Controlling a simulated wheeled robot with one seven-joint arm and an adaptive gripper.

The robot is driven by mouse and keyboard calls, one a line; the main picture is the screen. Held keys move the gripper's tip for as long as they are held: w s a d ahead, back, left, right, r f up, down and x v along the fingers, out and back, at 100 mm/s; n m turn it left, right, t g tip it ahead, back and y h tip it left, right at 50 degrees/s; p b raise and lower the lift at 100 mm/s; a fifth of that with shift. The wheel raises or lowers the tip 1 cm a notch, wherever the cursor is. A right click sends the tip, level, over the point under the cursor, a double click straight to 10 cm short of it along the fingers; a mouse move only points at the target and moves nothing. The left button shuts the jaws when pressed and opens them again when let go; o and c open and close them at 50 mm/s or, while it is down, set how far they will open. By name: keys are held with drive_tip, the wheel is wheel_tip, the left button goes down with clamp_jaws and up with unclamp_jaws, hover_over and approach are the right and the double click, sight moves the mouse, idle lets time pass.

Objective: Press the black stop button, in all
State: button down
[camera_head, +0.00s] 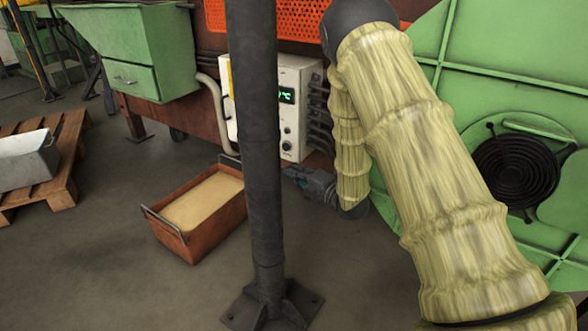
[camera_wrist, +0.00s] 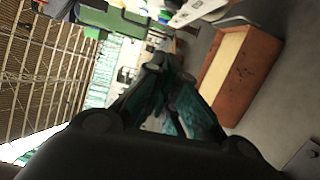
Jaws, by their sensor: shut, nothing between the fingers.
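A white control box (camera_head: 300,75) with a green lit display (camera_head: 286,95) stands behind the dark post in the head view. Small controls sit below the display, among them a dark round one (camera_head: 286,146). I cannot tell whether it is the black stop button, and the post hides part of the box's front. My gripper (camera_head: 291,173) is low, below and slightly right of these controls, apart from the box's face as far as I can see. In the wrist view its fingers (camera_wrist: 154,66) come together, shut and empty. No button can be made out there.
A dark upright post (camera_head: 262,150) stands in front of the box. A rust-red bin of sand (camera_head: 178,245) sits on the floor left of it and also shows in the wrist view (camera_wrist: 246,82). A green furnace door (camera_head: 470,90) is at right.

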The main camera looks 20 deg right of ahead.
sight(286, 147)
drive_tip(key=w+b, duration=0.5)
drive_tip(key=w, duration=0.5)
drive_tip(key=shift+a+r, duration=0.1)
drive_tip(key=shift+a, duration=0.05)
